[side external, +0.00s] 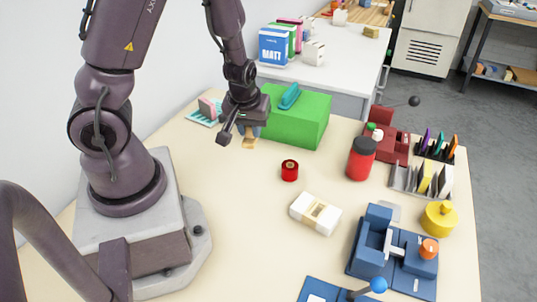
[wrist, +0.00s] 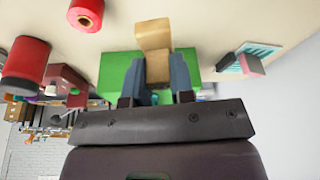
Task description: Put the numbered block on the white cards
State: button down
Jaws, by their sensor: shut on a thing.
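My gripper (side external: 249,131) is shut on a tan wooden block (side external: 249,143) in front of the green box. In the wrist view the block (wrist: 154,40) sits between the two grey-blue fingers and sticks out past their tips. No number can be made out on it. The white cards (side external: 315,213) are a banded white stack lying flat on the table, nearer the camera and to the right of my gripper. The stack does not show in the wrist view. Whether the block touches the table cannot be told.
A green box (side external: 300,120) with a teal handle-like item stands behind my gripper. A red roll (side external: 290,170) lies between gripper and cards. A red canister (side external: 361,158) and blue fixture (side external: 395,250) stand right. A teal rack (side external: 203,113) is left. Table around the cards is mostly clear.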

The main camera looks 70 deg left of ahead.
jog(key=w+d+m, duration=0.4)
jog(key=w+d, duration=0.1)
jog(key=d, duration=0.5)
jog(key=r+n, duration=0.1)
jog(key=n, duration=0.1)
send_over(319, 205)
jog(key=s, duration=0.1)
jog(key=f, duration=0.3)
jog(key=shift+d+f, duration=0.1)
jog(key=shift+d, duration=0.25)
jog(key=shift+f, duration=2.15)
jog(key=shift+f, duration=0.1)
jog(key=c, duration=1)
grip_release()
jog(key=shift+d, duration=0.1)
